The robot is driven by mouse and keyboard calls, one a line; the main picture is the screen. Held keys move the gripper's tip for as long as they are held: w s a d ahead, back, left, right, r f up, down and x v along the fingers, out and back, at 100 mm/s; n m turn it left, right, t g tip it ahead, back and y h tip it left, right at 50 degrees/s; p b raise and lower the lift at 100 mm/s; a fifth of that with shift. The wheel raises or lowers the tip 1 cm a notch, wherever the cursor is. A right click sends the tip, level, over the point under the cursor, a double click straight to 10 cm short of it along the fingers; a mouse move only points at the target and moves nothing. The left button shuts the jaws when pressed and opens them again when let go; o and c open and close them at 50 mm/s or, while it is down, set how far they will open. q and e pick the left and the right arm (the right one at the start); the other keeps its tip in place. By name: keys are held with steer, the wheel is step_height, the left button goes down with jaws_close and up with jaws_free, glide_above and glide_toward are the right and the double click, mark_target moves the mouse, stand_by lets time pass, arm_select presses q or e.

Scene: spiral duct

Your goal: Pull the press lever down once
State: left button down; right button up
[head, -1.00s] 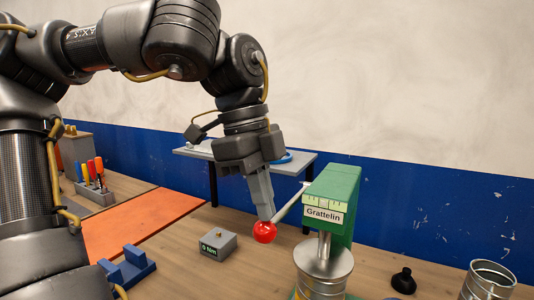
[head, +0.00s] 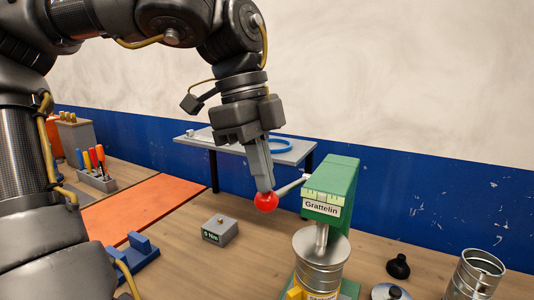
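The green press (head: 337,182), with a "Grattelin" label, stands right of centre. Its lever (head: 291,186) slopes gently down to the left and ends in a red ball knob (head: 266,202). My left gripper (head: 265,188) points down, its fingers close together, with the tips at the top of the knob. They seem to touch it rather than wrap around it. A metal can (head: 320,262) sits under the press ram. My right gripper is out of view.
A grey "5 Nm" block (head: 220,230) and a blue bracket (head: 131,259) lie to the left. An open metal duct piece (head: 474,277) and a black plunger-like part (head: 398,266) are at right. A grey raised shelf (head: 289,153) stands behind.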

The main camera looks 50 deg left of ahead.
arm_select(q)
steer(key=shift+w+a+r+p, duration=0.1)
steer(key=shift+w+r+p, duration=0.1)
steer(key=shift+r+p, duration=1.5)
steer(key=shift+r, duration=0.2)
steer(key=shift+w+a+r+p, duration=0.1)
steer(key=shift+w+r+p, duration=0.15)
steer(key=shift+r+p, duration=0.35)
steer(key=shift+w+a+r+p, duration=0.1)
steer(key=shift+w+r+p, duration=0.1)
steer(key=shift+r+p, duration=0.45)
steer(key=shift+w+r+p, duration=0.25)
steer(key=shift+r+p, duration=0.15)
steer(key=shift+r, duration=0.35)
steer(key=shift+r, duration=0.1)
steer(key=r+p, duration=0.3)
steer(key=shift+w+a+r, duration=0.1)
steer(key=shift+w+r, duration=0.2)
steer(key=shift+r, duration=0.1)
